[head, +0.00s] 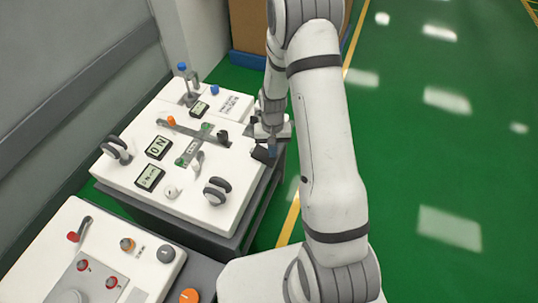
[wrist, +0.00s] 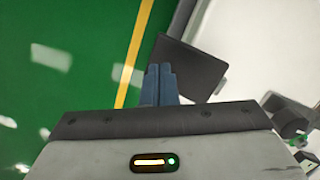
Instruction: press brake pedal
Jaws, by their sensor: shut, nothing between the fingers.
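A flat dark plate, which looks like the brake pedal (wrist: 195,72), juts out from the edge of the white cart top in the wrist view. In the head view the dark pedal (head: 260,154) shows at the cart's right edge, partly hidden by my gripper. My gripper (wrist: 159,70) has its blue fingers together with nothing between them. Its fingertips overlap the plate's left part in the wrist view; I cannot tell whether they touch it. In the head view my gripper (head: 271,148) points down at the cart's right edge.
The white cart top (head: 140,185) carries levers, small displays, knobs and two grey wheel-like handles. A second panel (head: 100,235) with red and orange knobs stands at the lower left. A cardboard box (head: 250,25) stands behind. Green floor (head: 430,150) to the right is open.

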